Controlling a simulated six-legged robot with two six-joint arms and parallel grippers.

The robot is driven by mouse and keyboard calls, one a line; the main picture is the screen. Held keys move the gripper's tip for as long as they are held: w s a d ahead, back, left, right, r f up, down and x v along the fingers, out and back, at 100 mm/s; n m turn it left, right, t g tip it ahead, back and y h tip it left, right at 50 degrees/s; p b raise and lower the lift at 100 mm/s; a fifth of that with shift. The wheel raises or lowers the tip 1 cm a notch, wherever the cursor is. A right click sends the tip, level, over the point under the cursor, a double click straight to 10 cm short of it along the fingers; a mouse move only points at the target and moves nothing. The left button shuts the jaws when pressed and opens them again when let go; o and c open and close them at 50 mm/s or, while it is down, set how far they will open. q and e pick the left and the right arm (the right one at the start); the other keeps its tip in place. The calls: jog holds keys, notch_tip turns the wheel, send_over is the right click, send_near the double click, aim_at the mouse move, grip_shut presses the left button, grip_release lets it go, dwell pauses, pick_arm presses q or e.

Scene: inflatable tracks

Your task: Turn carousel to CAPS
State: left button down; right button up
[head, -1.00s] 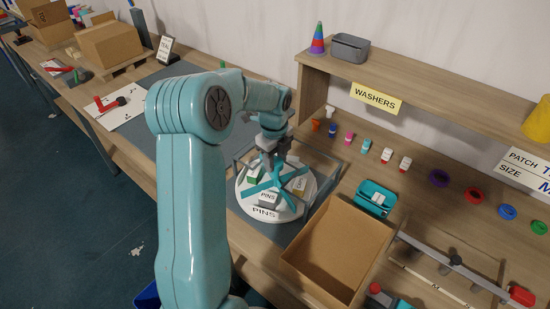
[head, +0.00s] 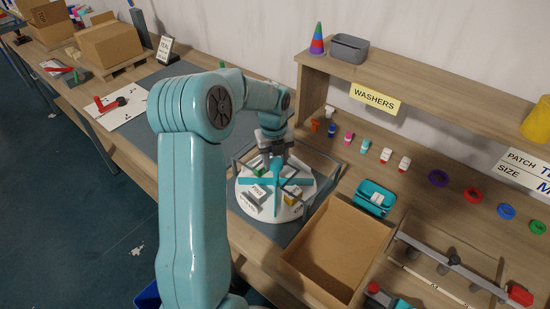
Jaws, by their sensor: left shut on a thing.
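The carousel (head: 284,212) is a round white turntable with teal dividers and small boxes between them. I cannot read a CAPS label. My left gripper (head: 275,152) points down over the back of the carousel and is shut on a part of it, most likely a teal divider or handle; the fingertips are partly hidden. My right gripper is not in view.
An open cardboard box (head: 336,250) stands right of the carousel, with a teal bin (head: 375,198) behind it. A thin frame (head: 322,160) stands around the carousel's back. A shelf with a WASHERS sign (head: 376,98) runs behind. The dark mat to the left is clear.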

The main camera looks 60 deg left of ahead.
pick_arm(q)
jog(key=shift+m, duration=2.8)
jog(key=shift+d+m+p, duration=0.1)
jog(key=shift+m+p, duration=0.2)
jog(key=shift+m, duration=0.3)
jog(key=c, duration=0.6)
grip_release()
notch_tip(320, 180, up, 5)
jog(key=shift+f+b, duration=0.1)
jog(key=shift+b, duration=0.2)
notch_tip(320, 180, up, 7)
jog(key=p, duration=0.6)
jog(key=shift+s, duration=0.1)
